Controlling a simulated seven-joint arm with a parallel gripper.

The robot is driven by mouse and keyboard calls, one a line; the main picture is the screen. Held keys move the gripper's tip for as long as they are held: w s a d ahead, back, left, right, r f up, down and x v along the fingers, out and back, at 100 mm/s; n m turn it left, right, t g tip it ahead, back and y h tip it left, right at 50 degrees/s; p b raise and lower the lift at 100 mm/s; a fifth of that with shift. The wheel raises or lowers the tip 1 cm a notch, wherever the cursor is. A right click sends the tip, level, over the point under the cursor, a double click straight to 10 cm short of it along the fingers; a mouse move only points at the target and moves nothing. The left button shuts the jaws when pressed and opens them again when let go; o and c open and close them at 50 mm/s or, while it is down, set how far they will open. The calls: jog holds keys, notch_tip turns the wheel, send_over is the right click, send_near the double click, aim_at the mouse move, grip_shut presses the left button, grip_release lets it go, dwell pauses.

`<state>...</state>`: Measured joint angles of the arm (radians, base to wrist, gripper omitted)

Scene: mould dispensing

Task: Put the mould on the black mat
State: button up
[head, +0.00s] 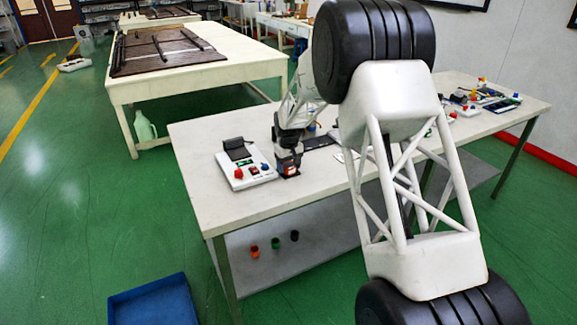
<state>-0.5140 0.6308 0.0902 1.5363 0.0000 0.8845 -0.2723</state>
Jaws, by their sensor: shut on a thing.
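My gripper (287,160) is over the white table, at the end of my arm. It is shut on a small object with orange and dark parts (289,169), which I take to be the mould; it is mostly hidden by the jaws. A small black patch (292,177), likely the black mat, shows directly under it on the table. I cannot tell whether the held object touches it or hangs just above. A dark strip (319,142) lies on the table behind and to the right of my gripper.
A white control box (245,172) with a red knob and a black top part stands close left of my gripper. My large arm links cover the table's middle. Small coloured parts (485,98) lie at the right end. The front left table top (220,205) is clear.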

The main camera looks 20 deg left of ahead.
jog(key=shift+f, duration=0.1)
jog(key=o, duration=1.1)
jog(key=shift+c, duration=0.2)
jog(key=shift+r, duration=3.45)
